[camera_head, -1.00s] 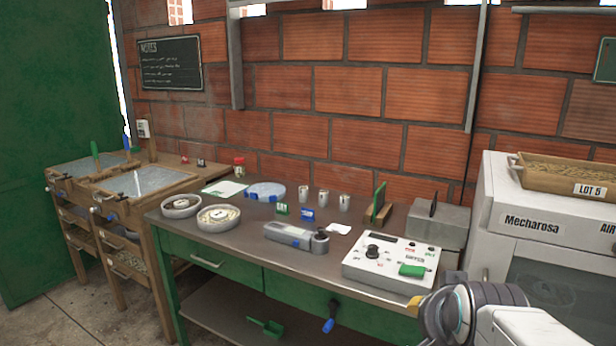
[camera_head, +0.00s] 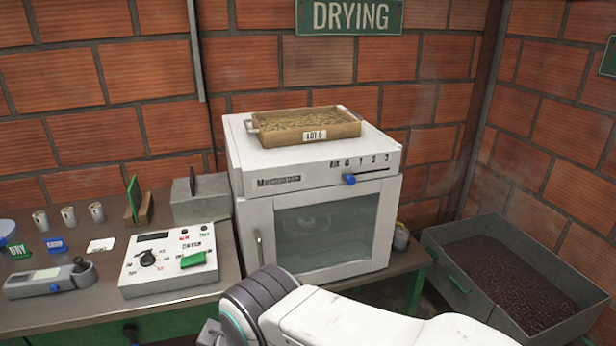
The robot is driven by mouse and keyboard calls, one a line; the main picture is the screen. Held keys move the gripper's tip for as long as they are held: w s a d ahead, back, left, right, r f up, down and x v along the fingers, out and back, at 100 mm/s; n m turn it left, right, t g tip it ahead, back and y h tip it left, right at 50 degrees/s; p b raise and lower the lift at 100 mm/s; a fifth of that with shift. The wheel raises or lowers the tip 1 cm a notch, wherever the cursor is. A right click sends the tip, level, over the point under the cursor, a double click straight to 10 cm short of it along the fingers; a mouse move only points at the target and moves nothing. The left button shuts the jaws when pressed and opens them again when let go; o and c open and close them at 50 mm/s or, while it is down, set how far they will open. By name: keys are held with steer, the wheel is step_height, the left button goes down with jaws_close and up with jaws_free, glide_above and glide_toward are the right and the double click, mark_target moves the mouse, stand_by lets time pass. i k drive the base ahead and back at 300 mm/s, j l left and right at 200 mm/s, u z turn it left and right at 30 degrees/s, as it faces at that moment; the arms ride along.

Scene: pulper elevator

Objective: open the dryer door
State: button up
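The white dryer (camera_head: 300,150) stands on the right end of the bench, under a "DRYING" sign. Its glass-fronted door (camera_head: 326,234) is shut. A vertical metal handle (camera_head: 259,248) is on the door's left side. A blue-knobbed lever (camera_head: 350,180) sits on the panel above the door, near the AIR, 0, 1, 2, 3 marks. My arm crosses the lower middle, in front of the dryer's lower part. Only a small part of my gripper (camera_head: 211,334) shows at the bottom edge, left of the handle and nearer to me; its fingertips are out of view.
A "LOT 5" tray (camera_head: 306,127) of beans rests on the dryer's top. A white meter (camera_head: 168,258) with a green block and a grey handheld device (camera_head: 50,280) lie left on the bench. A grey bin (camera_head: 506,272) of dark beans stands on the right.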

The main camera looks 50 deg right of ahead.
mark_target(256, 214)
steer(key=i+z, duration=0.2)
steer(key=z, duration=0.3)
steer(key=i+z, duration=0.2)
steer(key=z, duration=0.25)
steer(key=i+j+z, duration=0.1)
steer(key=z, duration=0.4)
steer(key=i, duration=0.1)
